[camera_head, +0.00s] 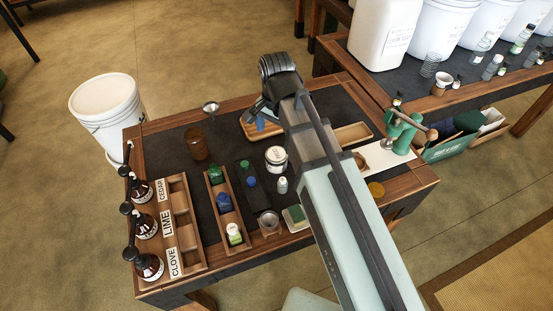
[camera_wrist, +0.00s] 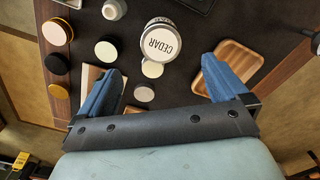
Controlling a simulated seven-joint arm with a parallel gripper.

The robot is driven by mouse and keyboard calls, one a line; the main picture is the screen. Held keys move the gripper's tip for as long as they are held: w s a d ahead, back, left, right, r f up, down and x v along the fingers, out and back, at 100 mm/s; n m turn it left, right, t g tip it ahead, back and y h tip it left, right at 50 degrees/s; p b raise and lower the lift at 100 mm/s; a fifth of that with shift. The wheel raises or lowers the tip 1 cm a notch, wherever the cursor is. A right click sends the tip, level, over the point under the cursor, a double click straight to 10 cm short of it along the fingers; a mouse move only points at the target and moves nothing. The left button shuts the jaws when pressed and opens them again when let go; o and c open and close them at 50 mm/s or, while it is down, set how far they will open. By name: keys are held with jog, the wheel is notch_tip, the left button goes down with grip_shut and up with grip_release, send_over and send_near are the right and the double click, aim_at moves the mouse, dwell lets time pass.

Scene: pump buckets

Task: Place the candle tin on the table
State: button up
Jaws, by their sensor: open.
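A white tin that looks like the same one stands on the dark table top (camera_head: 312,231) in the head view (camera_head: 276,160). My gripper (camera_wrist: 160,82) has its two blue fingers wide apart with nothing between them touching either one. In the head view my gripper (camera_head: 262,118) is over the back middle of the table, beside a small wooden tray (camera_head: 251,122); my arm hides part of the table.
A wooden rack (camera_head: 188,222) with CEDAR, LIME and CLOVE labels and several pump bottles (camera_head: 147,226) line the left edge. An amber jar (camera_head: 196,145) and a narrow wooden tray (camera_head: 224,215) stand nearby. A green press (camera_head: 401,133) is at the right. A white bucket (camera_head: 105,105) is behind left.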

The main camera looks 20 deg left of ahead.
aim_at(276, 154)
jog(key=shift+m, duration=0.7)
notch_tip(276, 154, down, 8)
jog(key=shift+s+f, duration=0.1)
jog(key=shift+w+f, duration=0.15)
jog(key=shift+f, duration=1.2)
jog(key=shift+w+f, duration=0.1)
jog(key=shift+f, duration=1.2)
jog(key=shift+c, duration=0.3)
jog(key=c, duration=1.2)
jog(key=shift+r, duration=0.15)
